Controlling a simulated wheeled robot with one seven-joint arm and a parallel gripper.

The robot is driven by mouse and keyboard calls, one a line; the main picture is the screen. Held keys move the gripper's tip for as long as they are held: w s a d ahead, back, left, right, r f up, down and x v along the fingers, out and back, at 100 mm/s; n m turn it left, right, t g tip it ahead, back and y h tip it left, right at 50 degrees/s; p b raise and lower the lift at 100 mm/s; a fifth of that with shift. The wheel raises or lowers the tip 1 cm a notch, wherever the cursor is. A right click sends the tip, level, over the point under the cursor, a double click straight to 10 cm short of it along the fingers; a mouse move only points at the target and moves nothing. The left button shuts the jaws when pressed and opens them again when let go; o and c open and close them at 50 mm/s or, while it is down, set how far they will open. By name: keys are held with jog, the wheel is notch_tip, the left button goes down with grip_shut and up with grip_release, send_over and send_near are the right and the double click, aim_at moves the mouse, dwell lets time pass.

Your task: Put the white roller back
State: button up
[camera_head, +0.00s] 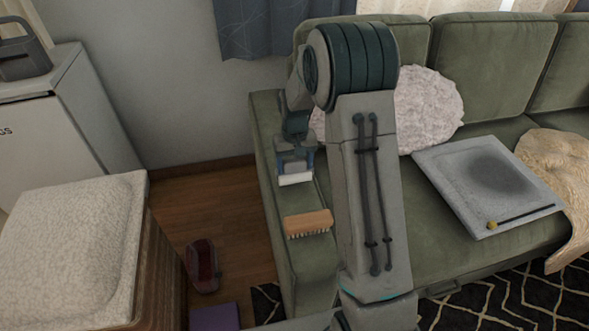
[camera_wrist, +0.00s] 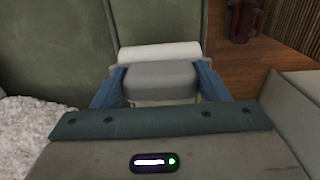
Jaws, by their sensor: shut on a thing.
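The white roller (camera_head: 296,179) shows under my gripper (camera_head: 295,165) at the sofa's left armrest in the head view. In the wrist view, the white roller (camera_wrist: 160,52) is a pale cylinder lying crosswise, with a grey block-like part on its near side. My gripper (camera_wrist: 161,83) has its two blue fingers on either side of that grey part and is shut on it. The roller is over the green armrest (camera_head: 268,150); I cannot tell whether it touches it. Its underside is hidden.
A wooden brush (camera_head: 308,223) lies bristles forward on the armrest, nearer than the roller. A grey tray-like board (camera_head: 465,175) and a fluffy cushion (camera_head: 428,110) are on the sofa seat. A cream-topped ottoman (camera_head: 70,240) stands left, with a dark red object (camera_head: 202,266) on the floor between.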

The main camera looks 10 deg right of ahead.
jog(key=shift+f, duration=1.15)
jog(key=shift+f, duration=0.2)
jog(key=o, duration=1.1)
jog(key=shift+r, duration=0.1)
